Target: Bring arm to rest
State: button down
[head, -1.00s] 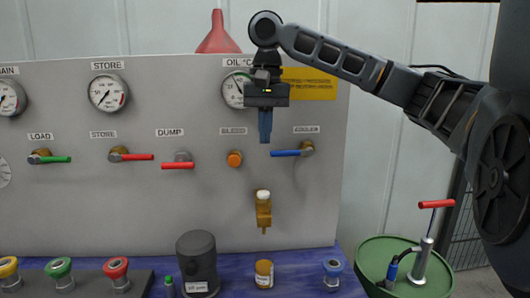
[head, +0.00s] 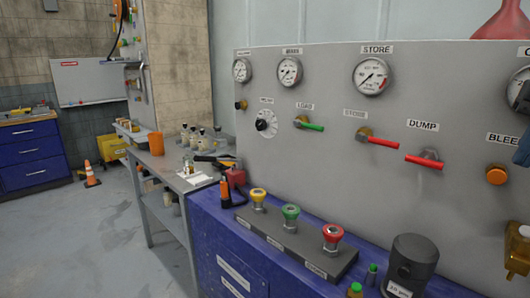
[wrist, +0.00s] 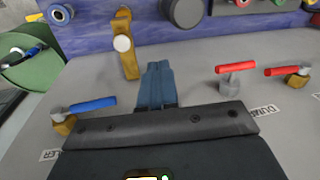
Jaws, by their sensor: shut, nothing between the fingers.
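My gripper (wrist: 158,70) shows in the wrist view with its two blue fingers together and nothing between them. A brass fitting with a white cap (wrist: 123,44) is just left of the fingertips in that view. I cannot tell the exact gap to the panel. In the head view only a dark edge of my gripper and a bit of blue finger show at the right border; the arm is out of view.
Coloured buttons and a dark canister (head: 410,262) stand on the blue bench. A side table (head: 160,162) and open floor (head: 90,240) lie left.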

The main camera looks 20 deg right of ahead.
jog(key=w+a+f+n+t+y, duration=0.25)
jog(key=w+a+t, duration=0.25)
jog(key=w+a, duration=0.45)
jog(key=w+a+f+n+t+y, duration=0.2)
jog(key=w+a+t+y, duration=0.2)
jog(key=w+a, duration=0.6)
jog(key=a+f+m+t+h, duration=0.1)
jog(key=a+f+t, duration=0.25)
jog(key=a, duration=0.25)
jog(key=a+f+m+t, duration=0.2)
jog(key=a+f+t, duration=0.15)
jog(key=a, duration=0.25)
jog(key=s+a+f+g+h, duration=0.1)
jog(key=s+a+f+h, duration=0.2)
jog(key=s+f, duration=0.65)
jog(key=s+a+f+g+h, duration=0.1)
jog(key=s+a+f+h, duration=0.25)
jog(key=s+f, duration=0.6)
jog(key=s+d+r+n, duration=0.1)
jog(key=s+n, duration=0.4)
jog(key=s, duration=0.6)
jog(key=s+d+r+n+g, duration=0.1)
jog(key=s+r+n, duration=0.2)
jog(key=s, duration=0.9)
jog(key=n, duration=0.2)
jog(key=shift+s+d+n, duration=0.25)
jog(key=shift+d+n, duration=0.05)
jog(key=shift+n, duration=0.05)
